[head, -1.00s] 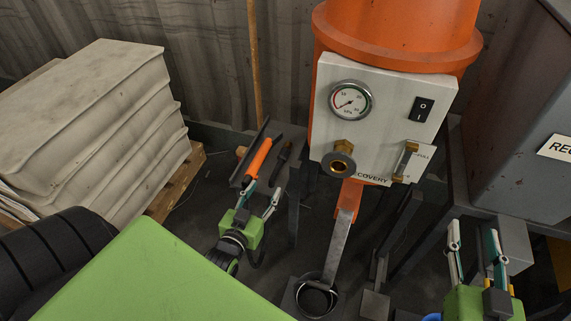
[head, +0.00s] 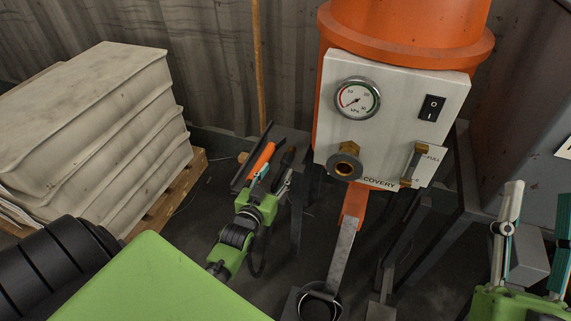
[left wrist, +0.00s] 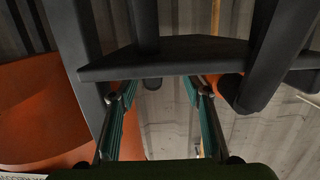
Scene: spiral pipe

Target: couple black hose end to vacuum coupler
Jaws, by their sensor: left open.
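My left gripper (head: 273,176) is open at the near end of a dark tray, left of and a little below the coupler. In the left wrist view its fingers (left wrist: 160,92) are apart with nothing held between them. A slim black piece (head: 287,156) lies in the tray beside an orange handle; I cannot tell whether it is the hose end. My right gripper (head: 538,195) is open and empty at the right edge, well away from the coupler.
The white panel (head: 391,119) carries a gauge and switch under an orange tank (head: 405,40). A dark tray edge (left wrist: 185,55) crosses before the left fingers. A metal bracket with a black ring (head: 320,300) stands below. Stacked sacks (head: 90,130) are at left.

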